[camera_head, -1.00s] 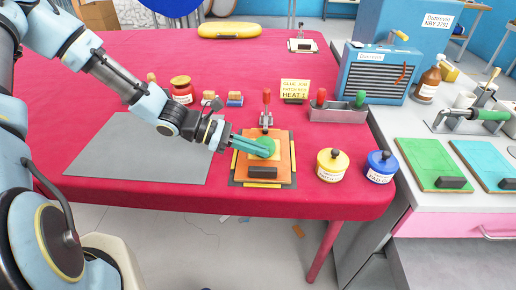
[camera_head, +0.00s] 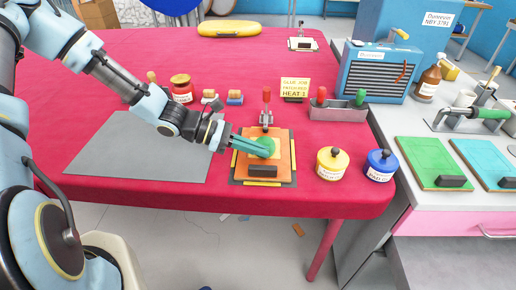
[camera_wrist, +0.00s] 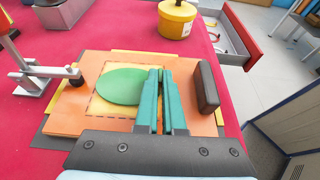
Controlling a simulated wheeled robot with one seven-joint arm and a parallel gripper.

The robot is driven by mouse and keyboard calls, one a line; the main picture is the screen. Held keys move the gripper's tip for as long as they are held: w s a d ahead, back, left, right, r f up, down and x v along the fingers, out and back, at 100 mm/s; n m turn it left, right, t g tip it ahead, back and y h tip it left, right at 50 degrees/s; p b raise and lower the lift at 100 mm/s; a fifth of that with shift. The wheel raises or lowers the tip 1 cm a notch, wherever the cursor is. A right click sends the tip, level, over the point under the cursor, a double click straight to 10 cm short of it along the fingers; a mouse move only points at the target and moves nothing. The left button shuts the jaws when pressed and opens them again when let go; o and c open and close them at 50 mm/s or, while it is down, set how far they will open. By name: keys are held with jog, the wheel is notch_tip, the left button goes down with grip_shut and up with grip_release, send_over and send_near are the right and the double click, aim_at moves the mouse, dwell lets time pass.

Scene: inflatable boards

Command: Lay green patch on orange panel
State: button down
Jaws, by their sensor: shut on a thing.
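The green patch (camera_head: 268,146) is a flat oval over the orange panel (camera_head: 286,162) on the red table. In the wrist view, the patch (camera_wrist: 120,86) lies flat over a yellow area (camera_wrist: 108,110) with a dashed outline on the panel (camera_wrist: 70,113). Part of the yellow shows around it. My gripper (camera_head: 262,151) has teal fingers, shut on the patch's edge. They also show in the wrist view (camera_wrist: 163,75). I cannot tell if the patch touches the panel. A black block (camera_wrist: 207,88) sits on the panel beside the fingers.
A red-handled clamp (camera_head: 266,112) stands behind the panel. Yellow (camera_head: 332,164) and blue (camera_head: 381,166) pots stand to the right, near the table edge. A grey mat (camera_head: 145,150) lies left. A side bench holds a green panel (camera_head: 430,160) and a turquoise panel (camera_head: 482,160).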

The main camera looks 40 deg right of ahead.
dwell(0.3)
jog(key=shift+c, duration=2.3)
grip_release()
jog(key=shift+r, duration=0.1)
jog(key=shift+r+p, duration=2.65)
jog(key=shift+r, duration=0.25)
